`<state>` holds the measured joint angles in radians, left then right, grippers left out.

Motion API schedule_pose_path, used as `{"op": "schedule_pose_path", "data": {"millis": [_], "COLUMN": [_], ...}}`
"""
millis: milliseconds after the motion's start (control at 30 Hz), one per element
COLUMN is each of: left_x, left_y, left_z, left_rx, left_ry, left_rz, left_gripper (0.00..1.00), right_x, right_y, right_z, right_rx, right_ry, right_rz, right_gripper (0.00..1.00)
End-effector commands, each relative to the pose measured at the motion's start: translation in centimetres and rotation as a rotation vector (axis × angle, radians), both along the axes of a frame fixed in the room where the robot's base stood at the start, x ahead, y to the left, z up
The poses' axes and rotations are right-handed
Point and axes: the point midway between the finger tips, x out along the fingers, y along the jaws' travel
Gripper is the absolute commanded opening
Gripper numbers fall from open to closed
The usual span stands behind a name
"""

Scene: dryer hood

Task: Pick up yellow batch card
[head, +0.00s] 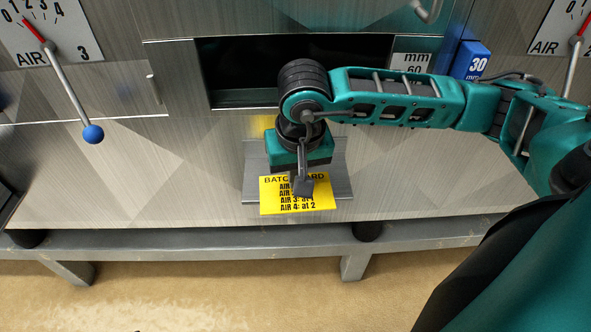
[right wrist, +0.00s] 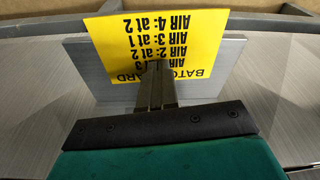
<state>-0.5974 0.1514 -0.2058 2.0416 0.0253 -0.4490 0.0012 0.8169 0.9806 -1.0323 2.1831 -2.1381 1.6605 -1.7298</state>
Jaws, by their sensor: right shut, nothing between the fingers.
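The yellow batch card (head: 325,199) rests against a grey metal plate (head: 252,180) on the front of the machine. It carries black print, with lines for the AIR settings. In the right wrist view the card (right wrist: 190,40) appears upside down, and its outer part reaches past the plate's edge. My right gripper (head: 303,187) is in front of the card and hides part of its text. In the right wrist view the gripper's fingers (right wrist: 157,75) are together over the card's lettering, with nothing between them. I cannot tell whether the fingertips touch the card. My left gripper is not in view.
A dark opening (head: 240,70) lies above the plate. A lever with a blue knob (head: 93,133) sticks out at the left, beside an AIR dial (head: 45,35). A blue 30 mm block (head: 470,60) stands at upper right. A grey rail (head: 200,237) runs below.

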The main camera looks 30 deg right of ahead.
Motion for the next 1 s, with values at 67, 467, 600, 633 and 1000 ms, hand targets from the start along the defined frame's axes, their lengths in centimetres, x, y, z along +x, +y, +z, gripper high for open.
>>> {"op": "schedule_pose_path", "data": {"millis": [67, 467, 600, 633, 1000], "left_x": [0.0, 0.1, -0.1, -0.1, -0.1], "left_y": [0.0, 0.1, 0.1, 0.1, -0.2], "left_z": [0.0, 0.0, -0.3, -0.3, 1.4], "left_rx": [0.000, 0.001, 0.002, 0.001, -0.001], "left_ry": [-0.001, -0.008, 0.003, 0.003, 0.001], "left_rz": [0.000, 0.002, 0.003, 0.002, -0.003], "left_gripper": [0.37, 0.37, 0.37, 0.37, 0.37], "right_x": [-0.6, -0.4, -1.9, -2.5, -9.4], "right_y": [0.0, -0.1, 0.6, 0.8, 3.4], "right_z": [-0.8, 0.5, 0.7, 0.7, 1.6], "right_rx": [-0.006, -0.005, -0.005, -0.006, -0.007], "right_ry": [0.027, 0.020, 0.028, 0.027, 0.028], "right_rz": [0.004, 0.001, 0.004, 0.006, -0.004], "right_gripper": [0.00, 0.00, 0.00, 0.00, 0.00]}}
